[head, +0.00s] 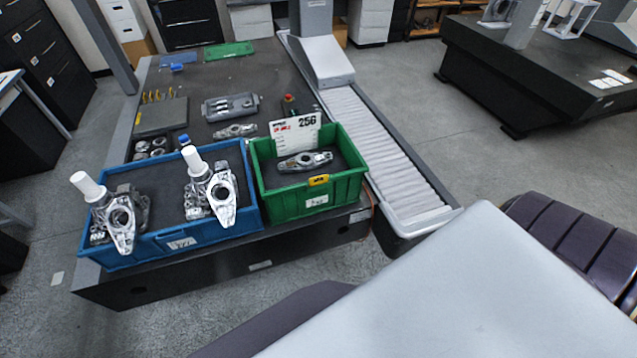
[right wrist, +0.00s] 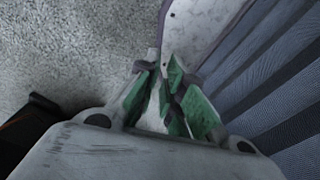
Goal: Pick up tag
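A white card with red and black print and the number 256 (head: 295,134) stands upright at the back of the green bin (head: 305,207). I cannot tell which of these the task calls the tag. A metal casting (head: 304,161) lies in the green bin. My right gripper (right wrist: 167,75) has green finger pads with a gap between them. It is open and seems empty, over the floor and away from the bins. My left gripper is in neither view.
A blue bin (head: 187,239) with castings and white-capped cylinders stands left of the green bin on a dark table. A grey tray (head: 231,107) lies behind. A roller conveyor (head: 375,140) runs along the right. Grey floor (head: 490,155) is open beyond it.

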